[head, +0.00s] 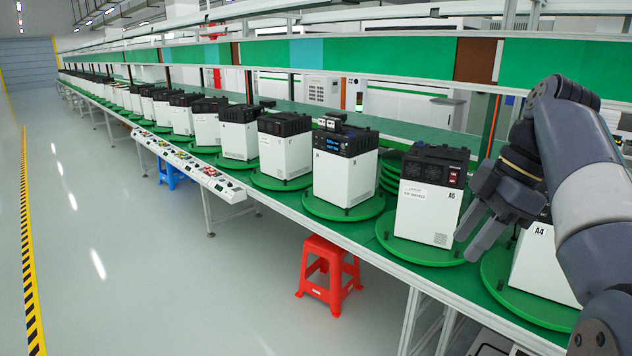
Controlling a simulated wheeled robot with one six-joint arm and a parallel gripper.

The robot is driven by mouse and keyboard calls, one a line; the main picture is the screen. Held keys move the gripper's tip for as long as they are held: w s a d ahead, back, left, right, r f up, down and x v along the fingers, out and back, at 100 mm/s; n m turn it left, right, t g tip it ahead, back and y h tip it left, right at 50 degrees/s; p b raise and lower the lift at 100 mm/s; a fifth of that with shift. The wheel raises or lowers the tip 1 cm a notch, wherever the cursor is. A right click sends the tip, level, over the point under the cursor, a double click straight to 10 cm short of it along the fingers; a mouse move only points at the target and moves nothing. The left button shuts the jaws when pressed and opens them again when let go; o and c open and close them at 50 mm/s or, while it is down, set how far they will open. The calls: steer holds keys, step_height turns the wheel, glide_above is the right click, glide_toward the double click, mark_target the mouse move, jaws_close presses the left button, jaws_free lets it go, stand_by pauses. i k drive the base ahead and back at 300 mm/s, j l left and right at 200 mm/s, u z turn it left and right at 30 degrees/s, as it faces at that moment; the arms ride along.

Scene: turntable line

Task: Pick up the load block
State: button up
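I cannot tell for certain which thing is the load block.
Green round turntables (420,250) carry a long row of white units along the line. A red stool (328,272) and a blue stool (170,172) stand below. A control panel (190,165) juts from the line's front edge. The grey floor at left is clear.

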mark_target(323, 120)
steer(key=i+j+u, duration=0.2)
steer(key=i+u, duration=0.3)
steer(key=i, duration=0.45)
steer(key=i+l+u, duration=0.15)
steer(key=i+u, duration=0.3)
steer(key=i, duration=0.5)
steer(key=i+j+z, duration=0.1)
steer(key=i, duration=0.4)
steer(key=i+j, duration=0.1)
steer(key=i, duration=0.4)
steer(key=i+j+z, duration=0.15)
steer(key=i, duration=0.35)
steer(key=i+z, duration=0.25)
steer(key=z, duration=0.2)
steer(key=i+z, duration=0.3)
steer(key=z, duration=0.15)
steer(key=i+j+z, duration=0.25)
steer(key=z, duration=0.15)
steer(key=i+j+z, duration=0.2)
steer(key=z, duration=0.25)
steer(key=i+j+z, duration=0.3)
